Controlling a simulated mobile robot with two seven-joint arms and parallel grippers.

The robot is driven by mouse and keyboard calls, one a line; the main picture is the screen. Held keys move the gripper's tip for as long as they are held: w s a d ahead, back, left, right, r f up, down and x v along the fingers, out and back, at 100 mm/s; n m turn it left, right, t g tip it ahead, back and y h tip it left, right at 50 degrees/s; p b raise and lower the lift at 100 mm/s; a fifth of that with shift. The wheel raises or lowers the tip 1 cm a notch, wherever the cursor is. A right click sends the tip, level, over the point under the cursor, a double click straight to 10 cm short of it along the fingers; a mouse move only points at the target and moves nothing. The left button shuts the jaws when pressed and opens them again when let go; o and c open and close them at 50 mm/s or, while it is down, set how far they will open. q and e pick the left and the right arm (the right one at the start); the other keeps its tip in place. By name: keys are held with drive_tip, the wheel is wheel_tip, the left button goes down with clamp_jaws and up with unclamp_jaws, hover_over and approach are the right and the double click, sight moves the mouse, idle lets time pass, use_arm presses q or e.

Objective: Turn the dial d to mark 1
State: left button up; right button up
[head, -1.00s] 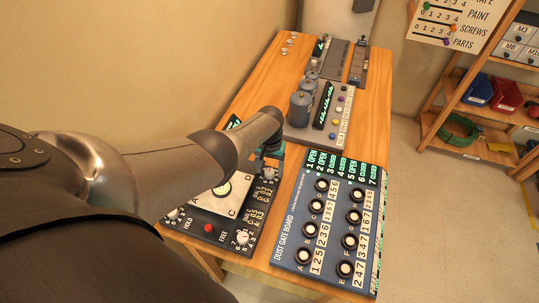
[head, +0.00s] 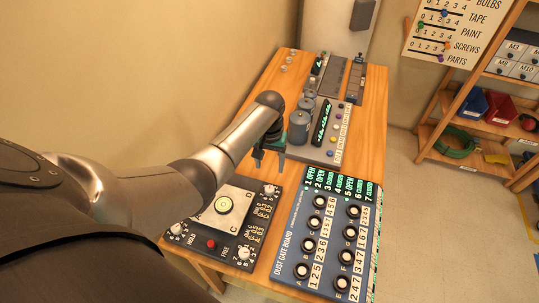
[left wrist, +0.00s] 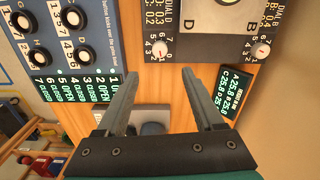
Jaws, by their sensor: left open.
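The black dial panel (head: 205,245) lies at the near left of the bench, with a white lettered plate and a round greenish level (head: 224,205) in its middle. Dial d (head: 270,190) is a small white knob at the panel's corner beside the letter D. My right gripper is not in view.
The blue dust gate board (head: 328,235) with black knobs lies to the right of the panel. Grey cylinders (head: 300,125) and a button console stand behind my gripper. A small green display (left wrist: 234,88) shows in the wrist view. Shelves (head: 480,130) stand at right.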

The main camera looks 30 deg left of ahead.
use_arm(q)
drive_tip(key=shift+r, duration=1.6)
drive_tip(key=shift+s, duration=0.1)
